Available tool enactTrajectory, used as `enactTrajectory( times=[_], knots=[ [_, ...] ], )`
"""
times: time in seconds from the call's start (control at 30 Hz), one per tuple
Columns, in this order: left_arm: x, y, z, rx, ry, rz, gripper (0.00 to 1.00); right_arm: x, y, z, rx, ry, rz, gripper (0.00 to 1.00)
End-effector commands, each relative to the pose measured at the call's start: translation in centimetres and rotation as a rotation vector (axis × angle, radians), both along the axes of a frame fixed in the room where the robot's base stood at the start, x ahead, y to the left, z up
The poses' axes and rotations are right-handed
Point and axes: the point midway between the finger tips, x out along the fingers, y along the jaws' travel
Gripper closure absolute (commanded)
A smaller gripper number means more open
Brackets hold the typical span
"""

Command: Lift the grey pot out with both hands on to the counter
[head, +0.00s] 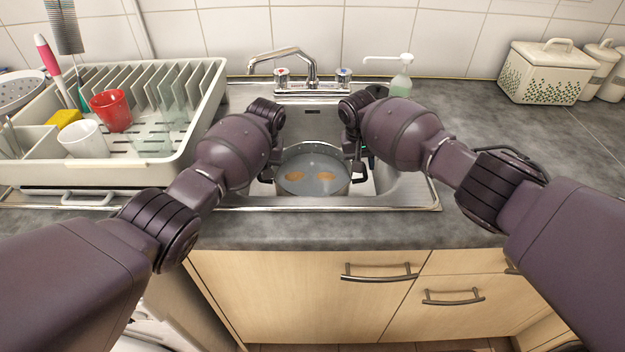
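The grey pot (312,184) sits upright in the sink basin, with cloudy grey water and two orange-brown patches inside it. Its dark side handles point left and right. My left gripper (268,168) is low at the pot's left side, mostly hidden behind my own forearm and wrist. My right gripper (358,166) points down at the pot's right side, by the right handle (360,176). I cannot tell whether either gripper's fingers are open or closed on a handle. The grey counter (460,125) surrounds the sink.
The steel sink (405,188) has a tap (308,68) behind the pot. A soap bottle (401,82) stands behind right. A dish rack (200,110) with a red cup (112,110) and white cup (83,139) fills the left. A patterned container (548,72) stands back right. The right counter is mostly clear.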

Motion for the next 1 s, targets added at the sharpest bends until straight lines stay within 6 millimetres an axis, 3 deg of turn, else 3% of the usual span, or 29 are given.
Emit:
enactTrajectory(
  times=[0.2, 0.5, 0.7, 1.0],
  knots=[
    [0.02, 0.23, -1.20, 0.000, -0.002, 0.000, 0.74, 0.00, -0.29, -1.24, 0.000, 0.000, 0.000, 0.73],
    [0.02, 0.27, -1.33, 0.000, -0.002, 0.000, 0.74, 0.00, -0.31, -1.38, 0.000, -0.001, 0.000, 0.73],
    [0.02, 0.27, -1.33, 0.000, -0.002, 0.000, 1.00, 0.00, -0.30, -1.37, 0.000, -0.001, 0.000, 1.00],
    [0.01, 0.25, -1.33, 0.000, -0.002, 0.000, 1.00, 0.00, -0.30, -1.36, 0.000, 0.000, 0.000, 1.00]
  ],
)
